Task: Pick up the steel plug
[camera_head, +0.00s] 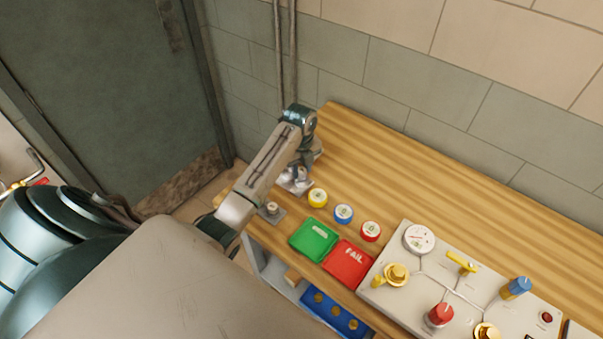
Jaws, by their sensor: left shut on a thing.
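My left gripper (296,183) is low over the far left part of the wooden bench, at the end of the arm that reaches in from the left. It is shut on a small bright metal piece, which I take to be the steel plug; the fingers and wrist hide most of it. I cannot tell whether the piece touches the bench top. A small grey square plate (272,213) with a short round piece on it sits at the bench's left end, just in front of the gripper and apart from it. My right gripper is not in view.
Yellow (317,198), blue (343,214) and red (371,231) round pieces stand right of the gripper. Green (314,240) and red FAIL (348,264) trays lie in front. A valve panel (455,285) fills the right. The back of the wooden bench (430,180) is clear.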

